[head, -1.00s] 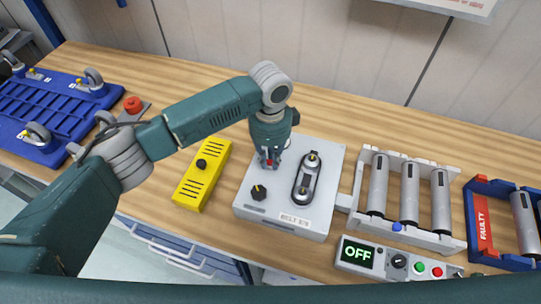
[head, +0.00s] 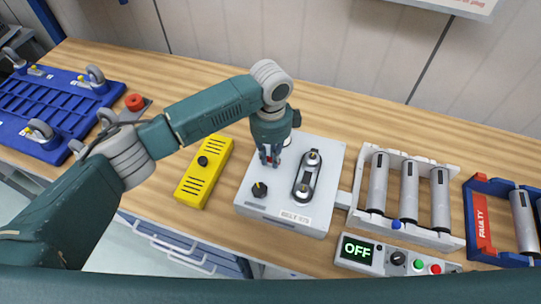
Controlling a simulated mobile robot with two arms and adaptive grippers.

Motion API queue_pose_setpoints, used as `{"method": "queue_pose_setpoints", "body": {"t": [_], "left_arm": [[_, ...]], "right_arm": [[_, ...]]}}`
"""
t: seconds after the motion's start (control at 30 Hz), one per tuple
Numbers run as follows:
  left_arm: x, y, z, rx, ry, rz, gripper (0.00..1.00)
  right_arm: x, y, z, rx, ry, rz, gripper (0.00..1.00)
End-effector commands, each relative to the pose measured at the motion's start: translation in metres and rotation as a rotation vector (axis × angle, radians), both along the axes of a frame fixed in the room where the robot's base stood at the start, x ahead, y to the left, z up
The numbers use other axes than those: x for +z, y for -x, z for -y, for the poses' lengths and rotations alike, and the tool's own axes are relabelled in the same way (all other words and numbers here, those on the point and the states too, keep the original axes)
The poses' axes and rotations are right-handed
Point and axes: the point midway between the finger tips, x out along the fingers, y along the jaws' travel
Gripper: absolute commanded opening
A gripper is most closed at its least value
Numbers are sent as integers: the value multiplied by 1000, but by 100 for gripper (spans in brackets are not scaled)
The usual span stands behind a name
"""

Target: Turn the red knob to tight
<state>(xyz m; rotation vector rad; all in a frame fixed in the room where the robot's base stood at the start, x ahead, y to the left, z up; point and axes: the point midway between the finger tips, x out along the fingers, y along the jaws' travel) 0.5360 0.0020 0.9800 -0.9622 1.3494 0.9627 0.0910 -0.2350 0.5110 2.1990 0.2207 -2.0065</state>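A white box labelled as a belt unit (head: 257,210) stands on the wooden bench. My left gripper (head: 269,160) points down onto the back left part of its top. A small bit of red shows at its fingertips; the fingers hide most of it, so I cannot tell how the knob is turned or whether they grip it. A black knob (head: 260,190) with a yellow mark sits in front of the gripper. A dark belt loop over two pulleys (head: 307,176) lies to its right. My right gripper is not in view.
A yellow slotted block (head: 203,173) stands left of the box. A red button (head: 134,102) is farther left, near a blue wheeled frame (head: 60,105). Right are a roller rack (head: 432,238), a control panel reading OFF (head: 357,251) and a blue tray marked FAULTY (head: 482,225).

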Motion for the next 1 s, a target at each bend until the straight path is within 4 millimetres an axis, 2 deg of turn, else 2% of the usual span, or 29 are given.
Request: {"method": "queue_pose_setpoints", "body": {"t": [0.03, 0.07, 0.1, 0.33, 0.47, 0.57, 0.8, 1.0], "left_arm": [[3, -2, 1, -1, 4, 7, 28], [3, -2, 1, -1, 3, 6, 34], [2, -2, 1, -1, 3, 6, 35], [1, -1, 0, 1, 1, 3, 35], [7, -1, 1, 1, 1, 4, 35], [20, -2, 0, 1, 1, 5, 35], [72, -2, 1, 0, 3, 8, 35], [106, -1, 1, 0, 2, 6, 35]], "right_arm": [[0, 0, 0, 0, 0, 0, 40], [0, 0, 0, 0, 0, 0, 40], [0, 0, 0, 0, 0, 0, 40], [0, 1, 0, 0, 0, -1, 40], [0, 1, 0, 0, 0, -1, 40], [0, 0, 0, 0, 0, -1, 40], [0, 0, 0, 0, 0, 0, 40], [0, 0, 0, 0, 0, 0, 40]]}}
